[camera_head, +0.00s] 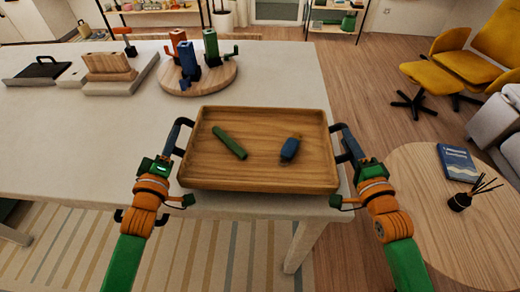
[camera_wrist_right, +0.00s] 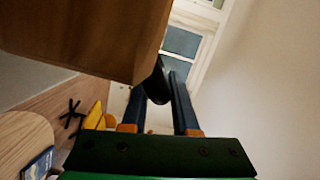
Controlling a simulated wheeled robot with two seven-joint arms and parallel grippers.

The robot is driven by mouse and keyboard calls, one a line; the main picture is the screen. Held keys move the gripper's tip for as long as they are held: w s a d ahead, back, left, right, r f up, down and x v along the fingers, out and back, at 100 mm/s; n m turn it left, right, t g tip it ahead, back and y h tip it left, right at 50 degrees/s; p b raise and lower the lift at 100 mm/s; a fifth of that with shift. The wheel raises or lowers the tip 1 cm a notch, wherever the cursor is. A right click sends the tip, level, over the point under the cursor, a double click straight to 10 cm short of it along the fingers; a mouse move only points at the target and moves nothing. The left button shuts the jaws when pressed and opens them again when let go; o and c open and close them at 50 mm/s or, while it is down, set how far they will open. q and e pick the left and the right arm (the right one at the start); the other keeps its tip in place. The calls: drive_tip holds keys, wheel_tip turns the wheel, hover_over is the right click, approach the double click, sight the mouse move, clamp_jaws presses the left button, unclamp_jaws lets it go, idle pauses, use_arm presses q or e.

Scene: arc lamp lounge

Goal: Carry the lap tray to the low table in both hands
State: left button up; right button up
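The lap tray (camera_head: 260,179) is a wooden rectangle with raised rims and a dark handle at each side. It is at the front edge of the large pale table; whether it rests there or hangs just above is unclear. A green stick-like thing (camera_head: 229,143) and a blue thing with a tan end (camera_head: 290,148) lie in it. My left gripper (camera_head: 170,152) is at the left handle and looks shut on it. My right gripper (camera_head: 357,157) is at the right handle. In the right wrist view, the black handle (camera_wrist_right: 157,82) sits between its fingers, beside the tray's side (camera_wrist_right: 90,35).
The large pale table (camera_head: 60,150) bears a round board (camera_head: 205,86) with coloured things, and wooden blocks (camera_head: 108,65) at far left. A round low wooden table (camera_head: 425,215) stands at right with a blue book (camera_head: 457,163) and a reed diffuser (camera_head: 460,201). A yellow chair (camera_head: 470,65) stands beyond.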

use_arm(q)
clamp_jaws()
use_arm(e)
clamp_jaws()
idle(0.8)
drive_tip(key=shift+r, duration=0.1)
